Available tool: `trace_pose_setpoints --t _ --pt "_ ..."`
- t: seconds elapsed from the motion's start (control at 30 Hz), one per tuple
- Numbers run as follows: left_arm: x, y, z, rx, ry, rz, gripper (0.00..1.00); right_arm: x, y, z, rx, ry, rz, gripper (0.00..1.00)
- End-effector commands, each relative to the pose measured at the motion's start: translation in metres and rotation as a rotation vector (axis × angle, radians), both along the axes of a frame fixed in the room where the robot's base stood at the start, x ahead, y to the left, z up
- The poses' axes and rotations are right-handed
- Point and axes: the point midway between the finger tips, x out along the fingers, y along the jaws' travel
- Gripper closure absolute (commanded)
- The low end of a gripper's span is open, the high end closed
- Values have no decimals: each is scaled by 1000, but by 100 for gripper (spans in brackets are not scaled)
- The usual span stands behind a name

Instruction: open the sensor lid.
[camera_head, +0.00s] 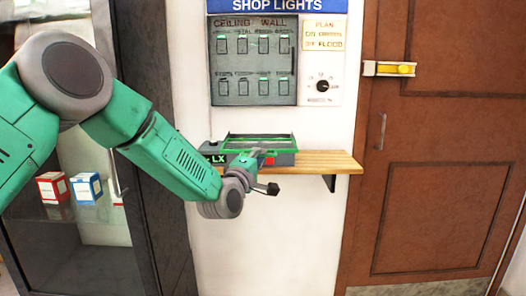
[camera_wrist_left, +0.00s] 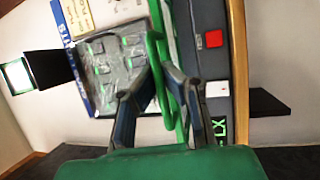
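The sensor (camera_head: 217,158) is a low grey box with a green "LX" display on the wooden shelf. In the left wrist view its grey face (camera_wrist_left: 215,68) runs along the right side. Its lid (camera_head: 262,136) is a green-edged frame on top; how far it stands open is not clear. My left gripper (camera_head: 268,186) is at the box's front. In the left wrist view my left gripper (camera_wrist_left: 162,82) has its fingertips close together, on either side of a green bar (camera_wrist_left: 155,50). Whether they press on the bar is unclear. My right gripper is not in view.
The wooden shelf (camera_head: 328,162) has free room to the right of the sensor. A switch panel (camera_head: 253,99) and a dial plate (camera_head: 322,88) are on the wall above. A brown door (camera_head: 440,150) stands at right, a glass-fronted cabinet at left.

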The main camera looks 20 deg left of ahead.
Motion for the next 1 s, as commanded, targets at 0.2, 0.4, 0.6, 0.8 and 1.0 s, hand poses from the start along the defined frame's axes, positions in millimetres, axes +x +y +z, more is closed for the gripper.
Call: trace_pose_setpoints --t 0.2,0.4,0.6,0.8,1.0 --pt "-5 2 -1 -3 1 2 100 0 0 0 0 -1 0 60" --pt "-5 2 -1 -2 2 5 100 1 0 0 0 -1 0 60" --pt "-6 0 0 0 0 2 72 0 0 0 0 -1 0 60" --pt "-7 -3 2 1 -3 -1 72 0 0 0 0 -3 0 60" --pt "-26 0 -2 -2 -1 -1 72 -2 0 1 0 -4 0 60"
